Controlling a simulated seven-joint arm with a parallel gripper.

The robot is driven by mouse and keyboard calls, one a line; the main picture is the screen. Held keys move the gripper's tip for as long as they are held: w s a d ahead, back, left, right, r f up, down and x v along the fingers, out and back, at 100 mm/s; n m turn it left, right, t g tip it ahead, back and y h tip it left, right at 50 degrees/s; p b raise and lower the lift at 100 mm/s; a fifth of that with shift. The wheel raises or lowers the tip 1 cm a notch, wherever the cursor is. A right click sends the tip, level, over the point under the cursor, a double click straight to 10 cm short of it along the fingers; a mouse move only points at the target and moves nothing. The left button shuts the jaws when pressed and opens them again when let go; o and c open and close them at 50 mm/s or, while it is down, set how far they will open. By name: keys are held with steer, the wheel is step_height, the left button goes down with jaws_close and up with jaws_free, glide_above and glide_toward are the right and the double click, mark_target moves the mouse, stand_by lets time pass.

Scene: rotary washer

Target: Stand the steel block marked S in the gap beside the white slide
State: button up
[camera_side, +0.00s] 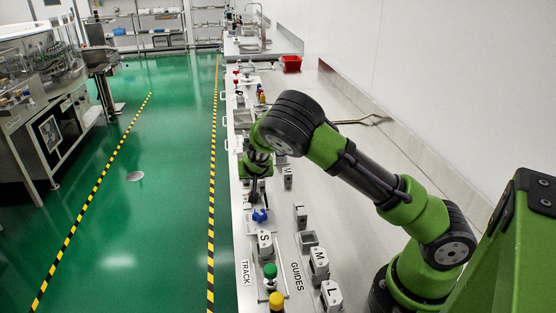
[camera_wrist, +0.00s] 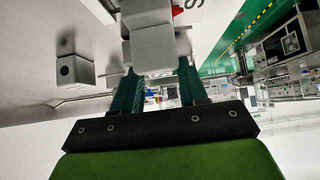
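In the wrist view my two green fingers (camera_wrist: 157,78) are spread apart. A grey block (camera_wrist: 153,50) lies at or just beyond their tips, and I cannot tell whether they grip it. Its marking is not visible.
Green (camera_side: 270,271) and yellow (camera_side: 277,300) knobs stand near the front. A red bin (camera_side: 290,63) is far back. The bench's right side is mostly clear.

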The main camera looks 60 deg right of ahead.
steer(key=shift+o, duration=0.9)
